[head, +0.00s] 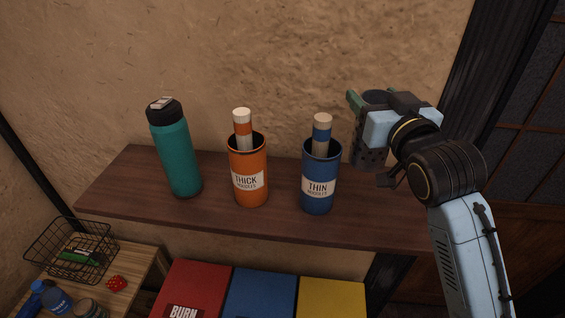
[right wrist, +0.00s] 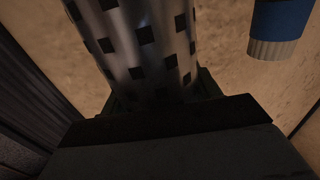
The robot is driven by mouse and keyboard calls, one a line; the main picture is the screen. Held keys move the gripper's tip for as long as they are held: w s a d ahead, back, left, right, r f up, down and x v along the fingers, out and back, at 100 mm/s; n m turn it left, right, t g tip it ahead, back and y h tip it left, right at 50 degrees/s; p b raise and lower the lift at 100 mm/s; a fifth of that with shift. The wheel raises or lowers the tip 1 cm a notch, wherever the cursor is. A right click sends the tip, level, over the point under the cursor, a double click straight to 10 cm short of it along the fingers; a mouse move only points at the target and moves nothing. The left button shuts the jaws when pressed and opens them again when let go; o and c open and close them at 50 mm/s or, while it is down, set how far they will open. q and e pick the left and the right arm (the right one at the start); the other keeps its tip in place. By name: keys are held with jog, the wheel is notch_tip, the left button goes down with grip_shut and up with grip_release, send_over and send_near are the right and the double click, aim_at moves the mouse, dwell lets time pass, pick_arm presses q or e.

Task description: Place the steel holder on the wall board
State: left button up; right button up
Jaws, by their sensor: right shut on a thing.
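The steel holder (head: 370,150) is a dark metal cylinder with square holes, at the right end of the brown wall board (head: 250,225). It fills the upper middle of the right wrist view (right wrist: 150,50). My right gripper (head: 372,102) is shut on the holder near its top, and the arm partly hides it. The holder looks upright. I cannot tell whether its base touches the board. My left gripper is not in view.
On the board stand a teal bottle (head: 177,155), an orange THICK can (head: 248,180) and a blue THIN can (head: 319,185), each can holding a roll. Red, blue and yellow boxes (head: 262,293) lie below. A wire basket (head: 70,250) is at lower left.

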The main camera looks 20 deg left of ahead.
aim_at(366, 148)
notch_tip(366, 148, down, 10)
jog(key=shift+s+p, duration=0.15)
jog(key=shift+p, duration=0.15)
dwell(0.4)
jog(key=o, duration=1)
jog(key=shift+f, duration=0.1)
jog(key=shift+o, duration=0.2)
jog(key=shift+s+d, duration=0.1)
jog(key=b+v, duration=0.1)
jog(key=v, duration=1)
jog(key=shift+s+d, duration=0.15)
jog(key=shift+s, duration=0.2)
